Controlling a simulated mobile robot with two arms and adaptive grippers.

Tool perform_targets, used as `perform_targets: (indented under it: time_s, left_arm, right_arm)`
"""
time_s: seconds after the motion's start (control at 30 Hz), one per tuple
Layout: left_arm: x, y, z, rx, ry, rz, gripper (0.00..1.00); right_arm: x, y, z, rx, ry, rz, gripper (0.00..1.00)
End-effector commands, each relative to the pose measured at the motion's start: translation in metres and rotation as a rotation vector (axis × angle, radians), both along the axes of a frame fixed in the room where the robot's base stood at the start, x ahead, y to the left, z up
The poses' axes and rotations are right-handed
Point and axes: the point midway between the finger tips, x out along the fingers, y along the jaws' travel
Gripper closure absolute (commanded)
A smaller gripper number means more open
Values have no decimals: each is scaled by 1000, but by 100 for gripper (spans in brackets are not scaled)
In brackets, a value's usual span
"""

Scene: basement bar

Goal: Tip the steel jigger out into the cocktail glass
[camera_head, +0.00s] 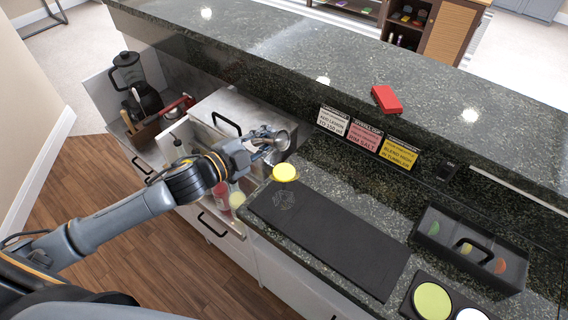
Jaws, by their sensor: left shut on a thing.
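My left gripper (265,139) is shut on the steel jigger (282,141), a small shiny metal cup at the end of the arm. The jigger is tilted, its round mouth facing right in the picture. A round yellow-topped thing (285,172) is just below it in the picture, by the upper left corner of the black mat (330,240). It may be the cocktail glass seen from above, but its sides and stem cannot be made out. The jigger and it look apart. What is in the jigger cannot be seen. My right gripper is not in view.
A raised granite ledge runs behind, with a red block (386,99). Three label cards (365,138) stand below it. A black caddy (470,249) and a tray with green and white discs (433,301) are at right. Open drawers with bottles (222,196) lie under my left arm.

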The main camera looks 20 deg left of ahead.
Motion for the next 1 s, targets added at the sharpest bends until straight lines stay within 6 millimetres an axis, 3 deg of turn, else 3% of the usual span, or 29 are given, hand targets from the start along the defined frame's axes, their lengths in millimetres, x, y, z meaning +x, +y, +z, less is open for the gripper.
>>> perform_targets:
  time_s: [0.1, 0.27, 0.33, 0.47, 0.5, 0.6, 0.77, 1.0]
  left_arm:
    - [-1, 0, -12, -122, 47, 2, 100]
    - [-2, -5, 11, -371, 134, -4, 100]
    - [-4, -8, -4, -511, 188, -4, 100]
    - [-5, -12, 14, -686, 246, -10, 100]
    - [-6, -15, 3, -755, 272, -11, 100]
    - [-7, -19, -2, -880, 317, -13, 100]
    - [-8, -23, 3, -979, 352, -17, 100]
    - [-8, -23, 38, -990, 356, -17, 100]
  right_arm:
    - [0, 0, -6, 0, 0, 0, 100]
    - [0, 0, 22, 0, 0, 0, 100]
    - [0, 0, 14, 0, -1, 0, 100]
    - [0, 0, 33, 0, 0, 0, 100]
    - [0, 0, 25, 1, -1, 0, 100]
    - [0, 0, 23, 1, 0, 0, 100]
    - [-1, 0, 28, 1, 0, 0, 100]
    - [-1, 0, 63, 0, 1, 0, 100]
